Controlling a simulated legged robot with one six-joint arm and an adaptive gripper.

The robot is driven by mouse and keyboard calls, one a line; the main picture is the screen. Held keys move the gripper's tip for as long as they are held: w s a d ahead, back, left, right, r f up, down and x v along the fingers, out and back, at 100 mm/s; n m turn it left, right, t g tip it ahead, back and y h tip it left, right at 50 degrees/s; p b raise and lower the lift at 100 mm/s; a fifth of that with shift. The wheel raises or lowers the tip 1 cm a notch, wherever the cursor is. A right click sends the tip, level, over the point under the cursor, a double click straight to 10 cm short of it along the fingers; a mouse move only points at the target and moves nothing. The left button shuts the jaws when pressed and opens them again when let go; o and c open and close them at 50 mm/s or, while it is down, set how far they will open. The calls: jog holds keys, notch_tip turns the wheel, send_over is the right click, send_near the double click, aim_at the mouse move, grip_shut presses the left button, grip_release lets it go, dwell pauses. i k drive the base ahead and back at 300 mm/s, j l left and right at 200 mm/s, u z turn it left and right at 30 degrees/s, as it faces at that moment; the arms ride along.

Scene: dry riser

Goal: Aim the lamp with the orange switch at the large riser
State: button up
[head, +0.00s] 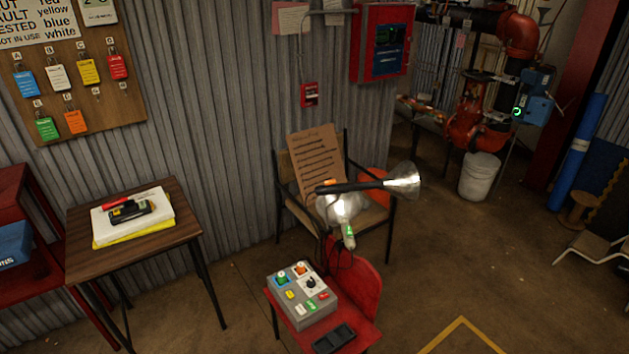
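A clamp-style lamp with a black body (350,187) and a flared silver shade (403,180) lies nearly level above a red chair, its shade facing right. A small orange part, perhaps its switch (330,182), shows on top near its left end. A second lamp, with a green part (348,237), hangs just below it with a bright, glowing head (342,208). Red riser piping (475,125) stands at the back right; I cannot tell which pipe is the large riser. My gripper is not in view.
A grey control box (304,295) with coloured switches and a black tray (334,338) sit on the red chair (362,290). Behind is a chair with a cardboard sign (316,160). A wooden table (185,225) stands left, a white bucket (480,178) near the pipes.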

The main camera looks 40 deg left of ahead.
aim_at(403, 182)
jog(key=u, duration=1.2)
